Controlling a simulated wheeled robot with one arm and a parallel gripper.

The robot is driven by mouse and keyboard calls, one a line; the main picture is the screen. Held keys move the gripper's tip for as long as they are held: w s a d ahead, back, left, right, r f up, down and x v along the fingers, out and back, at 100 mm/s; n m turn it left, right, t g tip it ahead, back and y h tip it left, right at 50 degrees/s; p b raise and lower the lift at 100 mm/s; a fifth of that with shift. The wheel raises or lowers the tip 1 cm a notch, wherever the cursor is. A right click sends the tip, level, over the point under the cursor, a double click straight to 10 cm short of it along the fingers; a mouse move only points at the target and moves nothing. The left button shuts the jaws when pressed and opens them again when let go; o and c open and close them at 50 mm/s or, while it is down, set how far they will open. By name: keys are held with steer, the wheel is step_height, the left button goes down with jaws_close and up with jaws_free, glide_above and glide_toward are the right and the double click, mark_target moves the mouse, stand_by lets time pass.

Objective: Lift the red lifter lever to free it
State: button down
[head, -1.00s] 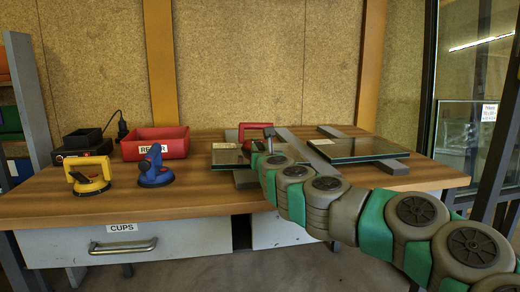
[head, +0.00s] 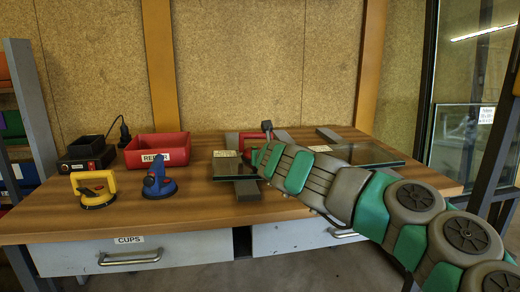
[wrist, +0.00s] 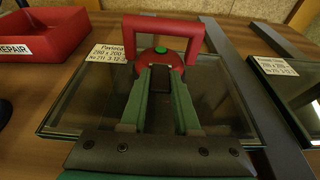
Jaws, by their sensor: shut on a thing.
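The red lifter (wrist: 165,28) sits on a glass pane (wrist: 90,105) in the wrist view, its handle arching at the far side. A green round spot shows on its body. In the head view the lifter (head: 246,138) is partly hidden behind my arm. My gripper (wrist: 160,65) reaches over the pane from the near side, its two green fingers closing together at the front of the lifter's body. It is shut on the lifter's lever, which the fingertips hide. In the head view my gripper (head: 258,157) is small and low beside the lifter.
A second glass pane (head: 372,155) lies to the right. The red REPAIR bin (head: 157,149), a blue lifter (head: 158,180), a yellow lifter (head: 95,189) and a black box (head: 86,153) stand to the left. Bare wood (head: 200,205) lies in front.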

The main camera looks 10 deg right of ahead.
steer(key=shift+w+r+g, duration=0.1)
steer(key=shift+r+g, duration=0.3)
steer(key=shift+g, duration=0.4)
steer(key=shift+w+a+r+g, duration=0.2)
steer(key=shift+r+g, duration=0.1)
steer(key=shift+g, duration=0.6)
steer(key=shift+w+d+r+g, duration=0.2)
steer(key=shift+r+g, duration=0.1)
steer(key=shift+g, duration=0.55)
steer(key=shift+w+d+r+g, duration=0.1)
steer(key=shift+w+r+g, duration=0.15)
steer(key=shift+g, duration=0.6)
steer(key=c, duration=0.6)
jaws_free()
steer(key=shift+c, duration=0.2)
steer(key=shift+s+r, duration=0.1)
steer(key=v, duration=0.7)
steer(key=shift+s+r, duration=0.2)
